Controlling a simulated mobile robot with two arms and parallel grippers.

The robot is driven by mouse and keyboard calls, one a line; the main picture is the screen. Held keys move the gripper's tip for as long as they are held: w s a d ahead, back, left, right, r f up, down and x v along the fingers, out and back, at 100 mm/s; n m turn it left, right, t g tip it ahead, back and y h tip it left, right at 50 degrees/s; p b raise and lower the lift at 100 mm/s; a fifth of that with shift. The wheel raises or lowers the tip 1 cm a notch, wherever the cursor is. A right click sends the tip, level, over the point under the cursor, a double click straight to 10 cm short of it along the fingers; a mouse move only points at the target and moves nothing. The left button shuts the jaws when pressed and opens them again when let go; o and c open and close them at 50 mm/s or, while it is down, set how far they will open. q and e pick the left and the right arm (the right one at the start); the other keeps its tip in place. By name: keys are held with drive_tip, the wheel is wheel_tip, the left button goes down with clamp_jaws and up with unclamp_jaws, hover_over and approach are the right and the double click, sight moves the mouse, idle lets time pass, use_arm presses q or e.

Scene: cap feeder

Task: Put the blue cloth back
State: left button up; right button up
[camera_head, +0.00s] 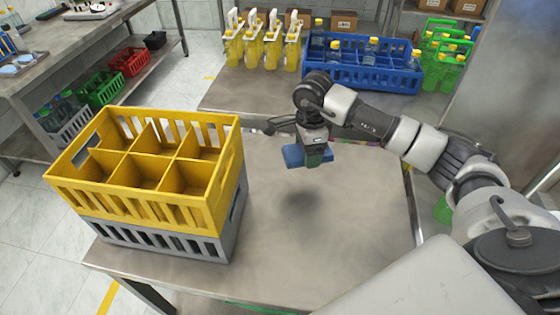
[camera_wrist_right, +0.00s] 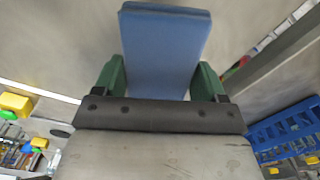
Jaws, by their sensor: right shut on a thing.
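The blue cloth (camera_head: 294,156) is a folded flat blue block. My right gripper (camera_head: 315,155) is shut on it and holds it in the air above the steel table (camera_head: 330,215), with a dark shadow on the table below. In the right wrist view the cloth (camera_wrist_right: 165,50) sits between the two green fingers of the right gripper (camera_wrist_right: 160,78) and reaches out past them. My left gripper shows in neither view.
A yellow divided crate (camera_head: 150,195) stands on a grey crate (camera_head: 160,238) at the table's left. Behind, another table holds yellow bottle carriers (camera_head: 262,45) and a blue crate (camera_head: 365,75) of bottles. The table's middle is clear.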

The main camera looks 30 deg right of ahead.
sight(280, 167)
drive_tip(key=w+f, duration=0.1)
drive_tip(key=w+a+f+b, duration=0.2)
drive_tip(key=shift+w+a+f, duration=0.2)
drive_tip(key=shift+w+a, duration=0.05)
drive_tip(key=shift+w, duration=0.15)
drive_tip(key=w+f+b, duration=0.1)
drive_tip(key=w+a+b, duration=0.1)
drive_tip(key=w, duration=0.1)
drive_tip(key=shift+a+f, duration=0.2)
drive_tip(key=shift+f, duration=0.15)
drive_tip(key=shift+w+f, duration=0.1)
drive_tip(key=shift+w, duration=0.05)
drive_tip(key=shift+f+b, duration=0.4)
drive_tip(key=shift+b, duration=0.05)
wheel_tip(280, 167, down, 3)
drive_tip(key=shift+r+b, duration=0.1)
drive_tip(key=shift+b, duration=0.85)
